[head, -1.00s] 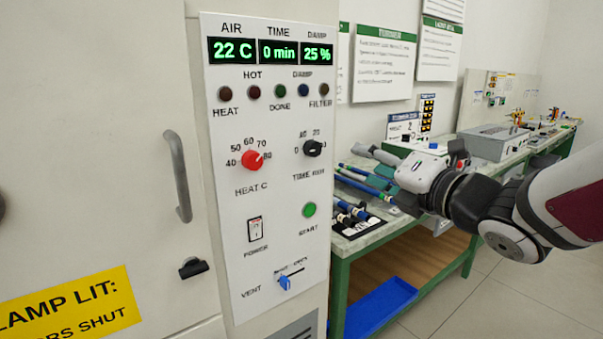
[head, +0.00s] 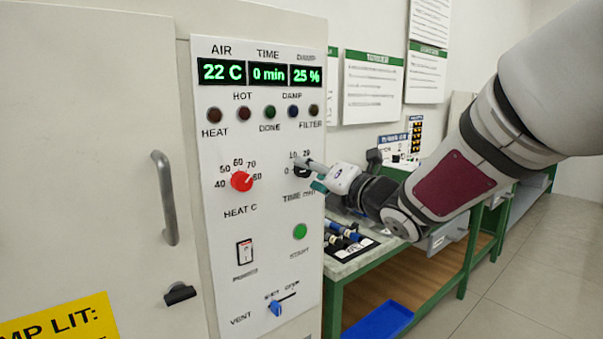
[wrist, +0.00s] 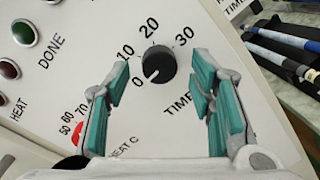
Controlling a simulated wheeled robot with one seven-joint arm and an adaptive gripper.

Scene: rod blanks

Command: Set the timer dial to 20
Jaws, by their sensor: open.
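The timer dial is a black knob (wrist: 159,64) on the white control panel (head: 262,190), with marks 0, 10, 20 and 30 around it. In the wrist view its pale pointer line aims toward the 0 mark. In the head view the timer dial (head: 301,171) is partly hidden by my gripper (head: 318,175). My gripper is open in the wrist view (wrist: 165,100), its teal-padded fingers on either side below the knob, apart from it. I cannot tell its exact distance to the panel. The time display (head: 269,73) reads 0 min.
A red heat knob (head: 241,181) sits left of the timer dial. The green start button (head: 300,231), power switch (head: 244,253) and blue vent lever (head: 276,308) are lower. A green-framed bench (head: 350,265) with rods stands right.

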